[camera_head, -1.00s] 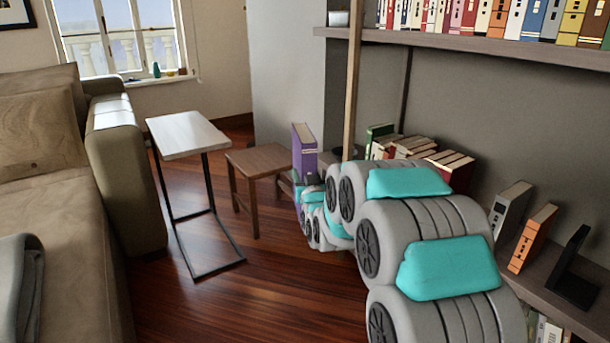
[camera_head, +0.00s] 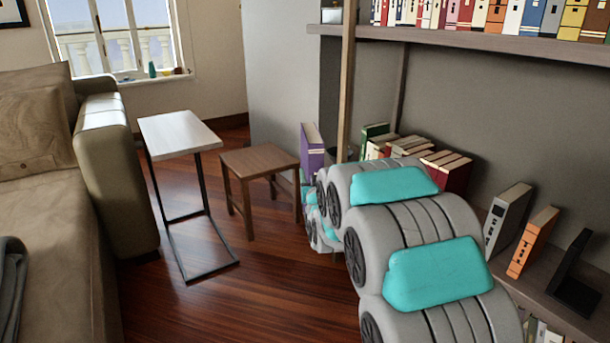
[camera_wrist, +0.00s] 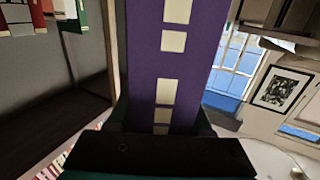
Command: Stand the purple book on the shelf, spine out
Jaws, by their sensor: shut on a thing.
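The purple book (camera_head: 312,152) stands upright in my gripper, in front of the left end of the lower shelf (camera_head: 535,270). In the wrist view the purple book (camera_wrist: 193,65) fills the middle, its purple face with pale rectangles toward the camera. My gripper (camera_wrist: 165,140) is shut on the lower part of the book. In the head view my arm hides the gripper's fingers and the book's lower end.
A green book (camera_head: 374,132) and several red books (camera_head: 445,170) are on the lower shelf beyond my arm. A grey book (camera_head: 505,215), an orange book (camera_head: 532,240) and a black bookend (camera_head: 572,270) stand nearer. A wooden stool (camera_head: 258,160) and side table (camera_head: 178,130) stand left.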

